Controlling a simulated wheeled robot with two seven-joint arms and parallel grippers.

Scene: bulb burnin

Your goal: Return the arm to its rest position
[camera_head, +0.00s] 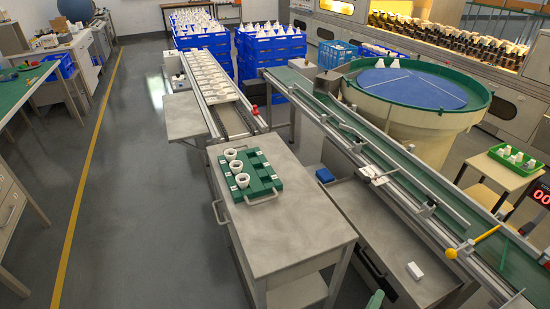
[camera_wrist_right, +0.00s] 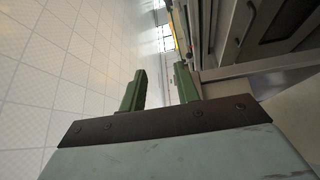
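My right gripper shows in the right wrist view (camera_wrist_right: 161,82) with its two green fingers apart and nothing between them. In the head view, only a small green part of the right gripper (camera_head: 376,300) shows at the bottom edge, in front of the conveyor bench and clear of the objects on it. My left gripper is not in view. A green tray (camera_head: 262,184) with several white cup-shaped pieces stands on the grey cart (camera_head: 290,225).
A small white block (camera_head: 415,270) lies on the bench right of the cart. A conveyor (camera_head: 400,180) with a yellow-knobbed lever (camera_head: 452,253) runs along the right. A round green-rimmed basin (camera_head: 415,85) stands behind it. Open floor (camera_head: 130,200) lies at left.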

